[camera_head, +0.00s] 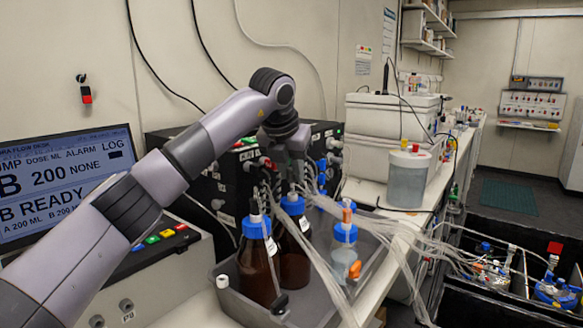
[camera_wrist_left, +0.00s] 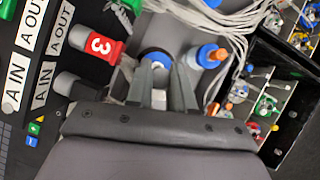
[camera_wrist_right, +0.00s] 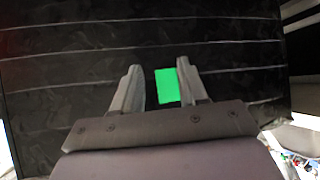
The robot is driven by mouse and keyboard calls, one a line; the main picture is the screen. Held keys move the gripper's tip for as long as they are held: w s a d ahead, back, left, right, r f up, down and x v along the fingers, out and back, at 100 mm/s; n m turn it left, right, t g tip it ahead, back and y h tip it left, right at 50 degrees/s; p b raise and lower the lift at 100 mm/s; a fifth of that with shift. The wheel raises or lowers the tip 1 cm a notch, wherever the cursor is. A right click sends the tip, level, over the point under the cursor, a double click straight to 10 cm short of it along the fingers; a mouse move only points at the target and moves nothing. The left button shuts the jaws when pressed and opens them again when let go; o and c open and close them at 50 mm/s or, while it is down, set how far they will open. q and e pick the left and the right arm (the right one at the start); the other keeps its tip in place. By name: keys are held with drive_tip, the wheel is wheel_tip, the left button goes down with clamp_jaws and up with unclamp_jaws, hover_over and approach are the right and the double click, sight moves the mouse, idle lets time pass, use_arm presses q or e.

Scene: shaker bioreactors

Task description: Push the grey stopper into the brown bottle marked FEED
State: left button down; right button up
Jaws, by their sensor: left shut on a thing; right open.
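Two brown bottles with blue caps stand in a grey tray (camera_head: 235,306): a front one (camera_head: 257,275) and one behind it (camera_head: 294,266). Each has a white tag; I cannot read which says FEED. My left gripper (camera_head: 291,182) is above the rear bottle's cap (camera_head: 292,205), pointing down. In the left wrist view its fingers (camera_wrist_left: 162,78) are shut on a small light grey piece, apparently the grey stopper (camera_wrist_left: 159,98), with a blue cap (camera_wrist_left: 155,55) just beyond. Whether the stopper touches the bottle is hidden. My right gripper (camera_wrist_right: 154,88) is open and empty, facing a dark surface.
A clear bottle with an orange top (camera_head: 345,258) stands right of the brown ones. Clear tubing (camera_head: 325,265) hangs across the tray's right side. A black pump unit (camera_head: 210,180) stands behind, a screen (camera_head: 60,180) at left. A green patch (camera_wrist_right: 167,86) shows between my right fingers.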

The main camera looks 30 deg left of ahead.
sight(289, 174)
use_arm(q)
drive_tip(key=shift+f+b, duration=0.35)
drive_tip(key=shift+f, duration=0.25)
drive_tip(key=shift+r, duration=0.15)
use_arm(e)
drive_tip(key=shift+f, duration=0.5)
use_arm(q)
drive_tip(key=shift+p, duration=0.35)
use_arm(e)
drive_tip(key=shift+r, duration=0.15)
use_arm(q)
drive_tip(key=shift+p, duration=0.35)
use_arm(e)
drive_tip(key=shift+r, duration=0.45)
use_arm(q)
drive_tip(key=shift+w+a+p, duration=0.2)
drive_tip(key=shift+w+p, duration=0.1)
drive_tip(key=shift+p, duration=0.35)
use_arm(e)
drive_tip(key=shift+r, duration=0.6)
use_arm(q)
drive_tip(key=shift+f+b, duration=0.45)
drive_tip(key=shift+f, duration=0.65)
use_arm(e)
drive_tip(key=shift+f, duration=0.45)
